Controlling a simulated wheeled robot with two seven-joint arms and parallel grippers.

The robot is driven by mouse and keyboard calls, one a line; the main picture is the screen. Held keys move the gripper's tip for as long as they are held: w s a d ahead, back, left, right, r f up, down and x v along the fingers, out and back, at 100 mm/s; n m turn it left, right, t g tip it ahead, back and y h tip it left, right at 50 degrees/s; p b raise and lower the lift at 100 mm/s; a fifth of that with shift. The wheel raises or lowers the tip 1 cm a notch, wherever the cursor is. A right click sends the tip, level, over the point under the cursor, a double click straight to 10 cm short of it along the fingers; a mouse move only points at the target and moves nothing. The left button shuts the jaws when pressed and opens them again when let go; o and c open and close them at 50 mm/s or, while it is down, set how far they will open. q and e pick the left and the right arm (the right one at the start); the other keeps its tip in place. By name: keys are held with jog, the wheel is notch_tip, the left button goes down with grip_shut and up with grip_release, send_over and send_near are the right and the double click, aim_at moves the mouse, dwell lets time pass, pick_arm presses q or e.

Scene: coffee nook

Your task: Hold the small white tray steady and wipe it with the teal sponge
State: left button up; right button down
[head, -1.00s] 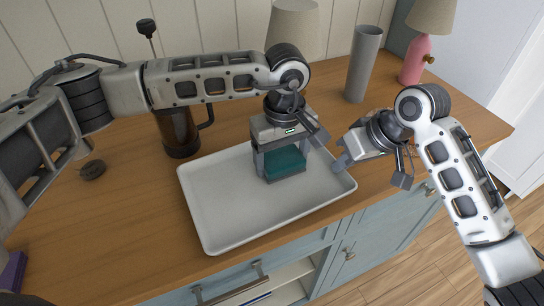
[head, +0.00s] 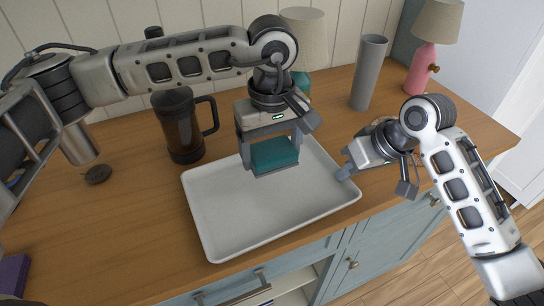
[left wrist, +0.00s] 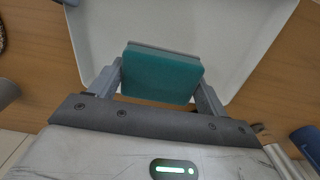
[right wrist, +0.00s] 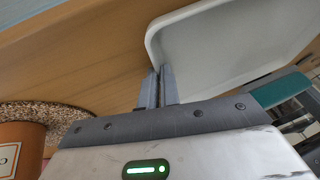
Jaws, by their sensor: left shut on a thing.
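The white tray (head: 262,208) lies on the wooden counter, and its inside also shows in the left wrist view (left wrist: 245,35). My left gripper (head: 271,160) is shut on the teal sponge (head: 275,152), held by its sides a little above the back right part of the tray. The sponge fills the space between the fingers in the left wrist view (left wrist: 163,75). My right gripper (head: 345,172) is at the tray's right corner. In the right wrist view its fingers (right wrist: 160,88) are close together on the tray rim; the exact contact is partly hidden.
A dark mug (head: 183,128) stands behind the tray. A grey cylinder (head: 368,74), a pink lamp (head: 419,68) and another lampshade (head: 305,35) stand at the back. A dark round object (head: 97,173) lies to the left. The counter's front edge is close to the tray.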

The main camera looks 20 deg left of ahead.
pick_arm(q)
jog(key=shift+r, duration=1.15)
pick_arm(e)
jog(key=c, duration=1.6)
grip_release()
jog(key=shift+o, duration=0.2)
jog(key=v, duration=1.2)
